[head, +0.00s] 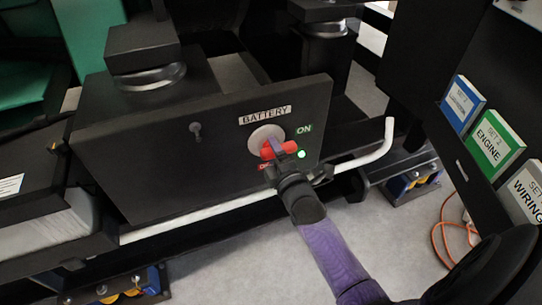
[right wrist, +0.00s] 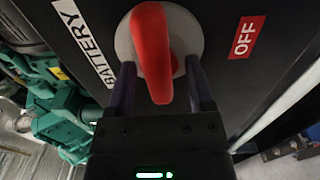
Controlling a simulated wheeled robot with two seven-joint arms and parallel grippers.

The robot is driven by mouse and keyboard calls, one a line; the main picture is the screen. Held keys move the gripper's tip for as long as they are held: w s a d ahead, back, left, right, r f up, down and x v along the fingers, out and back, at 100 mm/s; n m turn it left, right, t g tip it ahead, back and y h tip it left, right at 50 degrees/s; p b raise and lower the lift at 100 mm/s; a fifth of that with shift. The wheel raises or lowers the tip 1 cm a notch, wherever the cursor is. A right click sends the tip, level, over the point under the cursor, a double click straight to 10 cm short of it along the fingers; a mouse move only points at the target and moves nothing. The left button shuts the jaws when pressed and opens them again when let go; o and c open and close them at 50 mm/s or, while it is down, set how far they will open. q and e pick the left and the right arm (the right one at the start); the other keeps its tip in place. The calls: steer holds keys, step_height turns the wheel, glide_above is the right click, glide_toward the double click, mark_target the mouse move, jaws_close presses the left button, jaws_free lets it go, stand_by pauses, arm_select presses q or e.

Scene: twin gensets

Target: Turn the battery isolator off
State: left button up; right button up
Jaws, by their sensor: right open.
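The battery isolator is a red handle (head: 289,147) on a round pale disc (head: 266,135), set in a black panel under a BATTERY label (head: 265,115). The handle points to the panel's right, the side of the green ON label (head: 304,130). The red OFF label is mostly hidden in the head view but clear in the right wrist view (right wrist: 247,37). My right gripper (head: 280,160) is open at the isolator. In the right wrist view its fingers stand on either side of the red handle (right wrist: 153,50); I cannot tell whether they touch it. My left gripper is out of view.
A small green light (head: 302,154) glows right of the handle. A keyhole-like fitting (head: 195,130) sits left on the panel. A white rail (head: 200,210) runs along below it. Boxes labelled ENGINE (head: 495,145) and WIRING (head: 527,190) stand at the right.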

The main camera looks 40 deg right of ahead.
steer(key=shift+w, duration=0.15)
steer(key=shift+c, duration=0.7)
jaws_close()
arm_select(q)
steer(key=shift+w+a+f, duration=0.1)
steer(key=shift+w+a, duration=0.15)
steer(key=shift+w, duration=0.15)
